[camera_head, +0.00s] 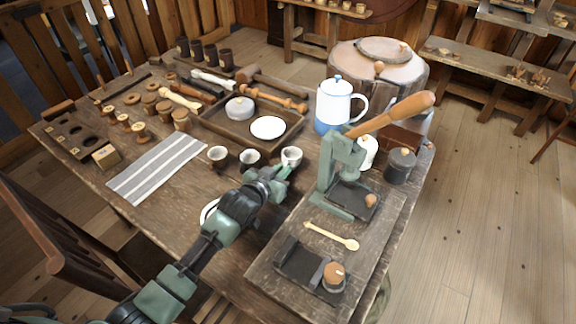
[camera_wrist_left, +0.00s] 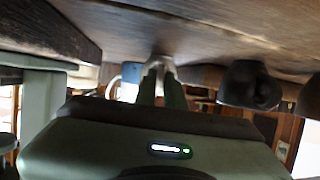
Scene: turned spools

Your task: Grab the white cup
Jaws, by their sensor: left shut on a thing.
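The white cup (camera_head: 291,154) stands upright at the right end of a short row of cups on the wooden table. My left gripper (camera_head: 282,172) is shut on its near side. In the left wrist view, which is upside down, my left gripper's fingers (camera_wrist_left: 163,84) meet the pale cup (camera_wrist_left: 160,62), partly hidden by them. I cannot tell whether the cup touches the table. My right gripper is not in view.
Two other cups stand to the left, a middle one (camera_head: 249,158) and a left one (camera_head: 217,155). A wooden tray (camera_head: 218,127) lies behind. A green press (camera_head: 338,170) stands close on the right, with a white and blue pot (camera_head: 335,103) behind it. A striped cloth (camera_head: 157,167) lies at left.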

